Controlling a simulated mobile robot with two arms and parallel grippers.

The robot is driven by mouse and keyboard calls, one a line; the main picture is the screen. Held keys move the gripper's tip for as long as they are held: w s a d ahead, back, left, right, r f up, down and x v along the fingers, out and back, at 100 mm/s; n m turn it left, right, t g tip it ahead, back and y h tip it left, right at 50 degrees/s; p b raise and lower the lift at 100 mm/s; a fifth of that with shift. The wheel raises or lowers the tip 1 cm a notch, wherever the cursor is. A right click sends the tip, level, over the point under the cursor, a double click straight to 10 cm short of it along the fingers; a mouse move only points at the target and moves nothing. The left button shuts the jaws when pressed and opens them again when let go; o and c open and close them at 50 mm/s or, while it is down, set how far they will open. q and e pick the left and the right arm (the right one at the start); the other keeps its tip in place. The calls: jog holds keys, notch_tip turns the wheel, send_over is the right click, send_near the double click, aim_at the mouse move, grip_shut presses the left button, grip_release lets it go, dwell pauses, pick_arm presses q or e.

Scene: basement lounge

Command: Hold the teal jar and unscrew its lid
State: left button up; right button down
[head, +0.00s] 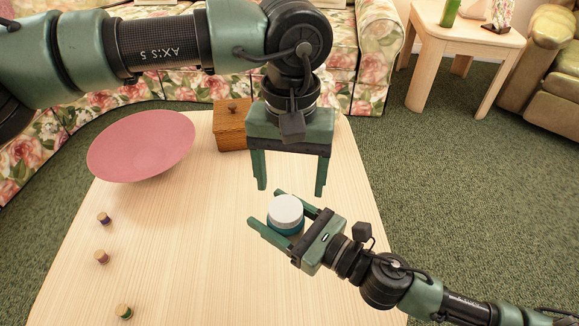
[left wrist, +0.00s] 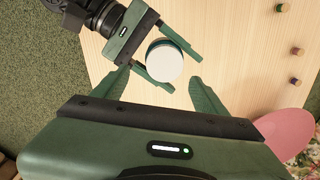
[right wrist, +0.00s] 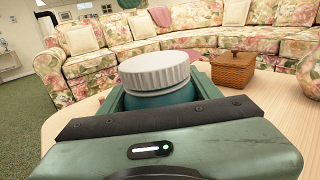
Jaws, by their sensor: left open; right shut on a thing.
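The teal jar (head: 285,227) stands upright on the wooden table with its white lid (head: 286,209) on top. In the right wrist view the ribbed lid (right wrist: 156,73) sits on the teal body (right wrist: 160,97). My right gripper (head: 283,213) is shut around the jar's body from the right, below the lid. My left gripper (head: 289,190) is open and points down, a little above and behind the lid. In the left wrist view the lid (left wrist: 165,62) shows just beyond and between my open left fingers (left wrist: 162,84). Much of the jar's body is hidden by the right fingers.
A pink bowl (head: 140,146) stands at the table's back left. A wicker box (head: 231,125) is at the back, left of my left gripper. Several small spools, including one at the front (head: 124,311), line the left side. The table's middle (head: 190,230) is clear.

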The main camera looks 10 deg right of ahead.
aim_at(290, 207)
pick_arm(q)
notch_tip(290, 207, down, 6)
jog(key=shift+r, duration=0.1)
jog(key=shift+c, duration=0.3)
